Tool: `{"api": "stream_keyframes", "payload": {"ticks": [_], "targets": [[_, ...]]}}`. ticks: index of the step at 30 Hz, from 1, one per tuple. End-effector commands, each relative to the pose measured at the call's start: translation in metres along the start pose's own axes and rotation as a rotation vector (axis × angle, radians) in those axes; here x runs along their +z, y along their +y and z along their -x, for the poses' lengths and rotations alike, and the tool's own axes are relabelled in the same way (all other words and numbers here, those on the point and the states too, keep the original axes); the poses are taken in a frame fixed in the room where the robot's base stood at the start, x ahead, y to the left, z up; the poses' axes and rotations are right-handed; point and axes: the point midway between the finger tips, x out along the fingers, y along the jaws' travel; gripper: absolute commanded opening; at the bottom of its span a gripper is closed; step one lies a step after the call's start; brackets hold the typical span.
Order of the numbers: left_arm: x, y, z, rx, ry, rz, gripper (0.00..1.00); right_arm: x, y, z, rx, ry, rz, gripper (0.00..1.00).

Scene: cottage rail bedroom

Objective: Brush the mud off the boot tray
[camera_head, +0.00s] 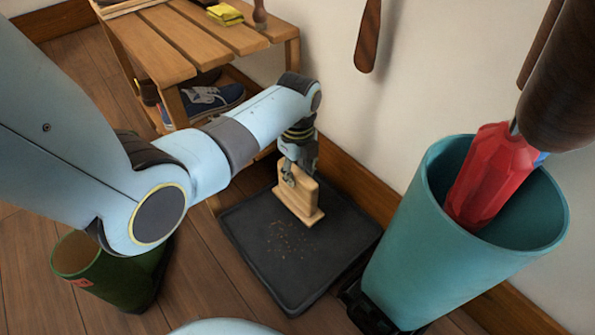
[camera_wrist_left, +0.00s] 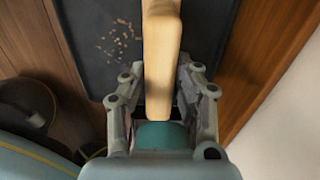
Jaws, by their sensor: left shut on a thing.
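The boot tray (camera_head: 262,267) is a dark, low-rimmed tray on the wooden floor against the wall. It also shows in the left wrist view (camera_wrist_left: 90,70). Brown mud crumbs (camera_head: 285,238) lie scattered near its middle, and they show in the left wrist view (camera_wrist_left: 118,40). My left gripper (camera_head: 297,172) is shut on the handle of a pale wooden brush (camera_head: 299,203). The brush stands upright over the tray's back part, to the right of most crumbs. I cannot tell whether its underside touches the tray. My right gripper is not in view.
A teal bin (camera_head: 430,265) holding a red folded umbrella (camera_head: 490,172) stands right of the tray. A green boot (camera_head: 105,268) stands on the floor at left. A slatted bench (camera_head: 180,45) with blue shoes (camera_head: 212,100) below is behind. A wooden shoehorn (camera_head: 368,38) hangs on the wall.

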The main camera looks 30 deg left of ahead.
Motion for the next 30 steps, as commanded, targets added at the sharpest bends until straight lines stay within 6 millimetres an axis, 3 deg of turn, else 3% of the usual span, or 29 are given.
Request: {"api": "stream_keyframes", "payload": {"ticks": [30], "targets": [[0.0, -0.0002, -0.0094, 0.0, 0.0, 0.0, 0.03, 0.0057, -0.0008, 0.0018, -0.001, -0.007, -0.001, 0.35]]}}
